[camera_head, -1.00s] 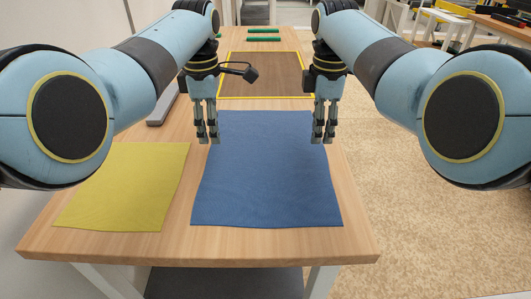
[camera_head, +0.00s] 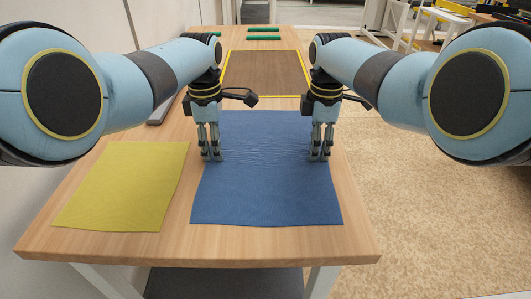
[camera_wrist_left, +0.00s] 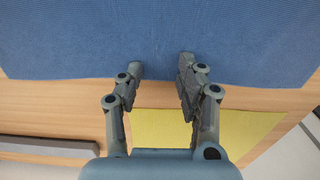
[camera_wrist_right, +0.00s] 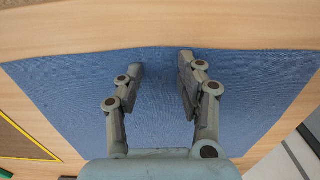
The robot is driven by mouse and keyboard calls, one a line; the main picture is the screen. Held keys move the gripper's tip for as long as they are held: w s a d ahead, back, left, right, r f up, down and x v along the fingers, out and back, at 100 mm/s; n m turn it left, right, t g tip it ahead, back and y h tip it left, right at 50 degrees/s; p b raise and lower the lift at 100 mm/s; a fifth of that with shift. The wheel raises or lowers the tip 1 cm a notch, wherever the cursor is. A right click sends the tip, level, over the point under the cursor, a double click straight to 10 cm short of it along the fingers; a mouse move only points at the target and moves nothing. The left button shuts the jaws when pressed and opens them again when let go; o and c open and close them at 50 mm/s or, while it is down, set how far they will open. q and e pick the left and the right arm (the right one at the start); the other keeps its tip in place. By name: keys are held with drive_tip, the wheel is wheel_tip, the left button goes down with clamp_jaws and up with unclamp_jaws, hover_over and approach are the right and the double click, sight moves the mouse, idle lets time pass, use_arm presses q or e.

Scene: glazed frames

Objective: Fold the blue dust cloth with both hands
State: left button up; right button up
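The blue dust cloth (camera_head: 265,195) lies spread on the wooden table, with faint wrinkles between my two grippers. My left gripper (camera_head: 212,158) is over the cloth's left edge, fingers pointing down; the left wrist view shows its fingertips (camera_wrist_left: 160,68) apart, just inside the cloth's edge. My right gripper (camera_head: 319,158) is at the cloth's right edge; the right wrist view shows its fingertips (camera_wrist_right: 160,68) apart, just inside the edge. Both are open with no cloth visibly pinched. The fingertips are at or very near the cloth; exact contact cannot be told.
A yellow cloth (camera_head: 125,185) lies flat to the left of the blue one. Behind the blue cloth is a brown area with a yellow border (camera_head: 262,72). Green strips (camera_head: 263,38) lie at the far end. Bare wood (camera_head: 220,245) shows along the front edge.

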use_arm(q)
drive_tip(key=shift+s+f, duration=0.1)
drive_tip(key=shift+f, duration=0.05)
drive_tip(key=c, duration=0.7)
use_arm(e)
drive_tip(key=shift+s+f, duration=0.1)
drive_tip(key=shift+f, duration=0.05)
drive_tip(key=c, duration=0.7)
use_arm(q)
drive_tip(key=shift+s+f, duration=0.1)
use_arm(e)
drive_tip(key=shift+s+f, duration=0.1)
